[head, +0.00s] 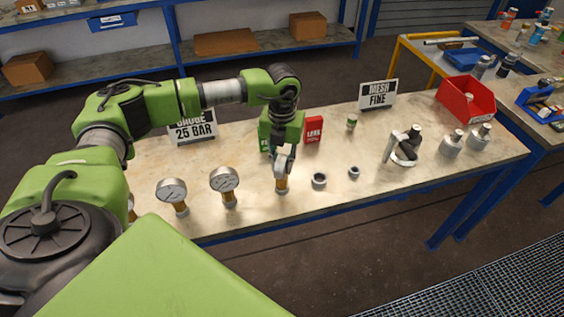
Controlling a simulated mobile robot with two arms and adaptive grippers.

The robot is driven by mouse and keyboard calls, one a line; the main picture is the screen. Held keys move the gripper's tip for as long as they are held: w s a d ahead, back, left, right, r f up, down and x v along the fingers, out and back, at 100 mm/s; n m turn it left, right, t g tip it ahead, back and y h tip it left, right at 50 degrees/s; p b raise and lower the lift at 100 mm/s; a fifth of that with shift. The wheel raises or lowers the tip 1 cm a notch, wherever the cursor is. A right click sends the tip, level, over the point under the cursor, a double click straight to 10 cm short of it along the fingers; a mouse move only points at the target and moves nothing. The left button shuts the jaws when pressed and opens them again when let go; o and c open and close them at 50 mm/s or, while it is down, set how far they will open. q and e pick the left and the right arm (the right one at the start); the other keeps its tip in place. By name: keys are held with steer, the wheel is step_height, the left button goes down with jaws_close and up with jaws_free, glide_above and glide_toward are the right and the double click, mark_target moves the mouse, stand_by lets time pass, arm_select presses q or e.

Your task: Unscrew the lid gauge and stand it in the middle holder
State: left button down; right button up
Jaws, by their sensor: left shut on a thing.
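My left gripper (284,162) reaches down over the table and is shut on a gauge with a brass-coloured stem (282,184). The fingers hide most of its dial. The stem's lower end is at a small grey base on the table; I cannot tell whether it is seated. Right of the gripper are two empty grey cups, a larger one (319,181) and a smaller one (354,172). My right gripper is out of view.
A dark vessel with a metal flange (405,150), two metal bottles (451,146) and a red bin (466,98) stand at the right. Behind the gripper are a red card (313,129) and the "25 BAR" sign (193,128). The table front edge is close to the gauges.

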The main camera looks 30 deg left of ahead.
arm_select(q)
steer(key=shift+f, duration=0.3)
steer(key=c, duration=1.8)
jaws_free()
steer(key=shift+r, duration=0.1)
steer(key=shift+o, duration=0.2)
step_height(320, 180, up, 12)
steer(key=shift+d, duration=0.1)
